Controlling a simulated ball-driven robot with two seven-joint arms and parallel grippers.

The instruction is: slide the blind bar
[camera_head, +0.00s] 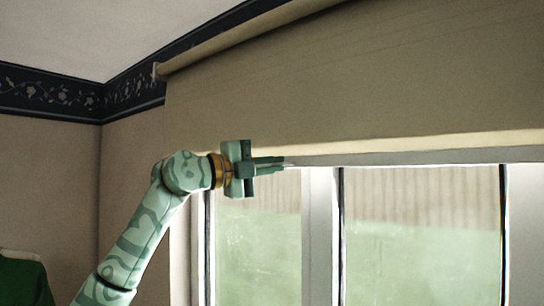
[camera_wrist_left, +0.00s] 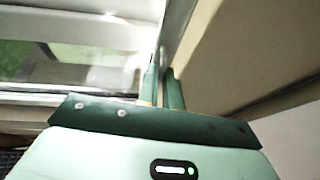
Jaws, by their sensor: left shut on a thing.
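The beige roller blind (camera_head: 350,85) hangs partly down over the window, and its bottom bar (camera_head: 430,156) is a pale strip along its lower edge. My left gripper (camera_head: 284,161) reaches in from the left and is shut on the blind bar near its left part. In the left wrist view the two green fingers (camera_wrist_left: 163,82) stand on either side of the thin bar (camera_wrist_left: 178,28), with the blind (camera_wrist_left: 255,45) to the right. The fingers hide the gripped stretch of the bar. My right gripper is not in view.
The window (camera_head: 420,230) below the bar has a white frame post (camera_head: 320,240) and dark edges. The blind's roller (camera_head: 230,38) runs along the top near the patterned wall border (camera_head: 50,95). A green object (camera_head: 22,278) stands at the lower left.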

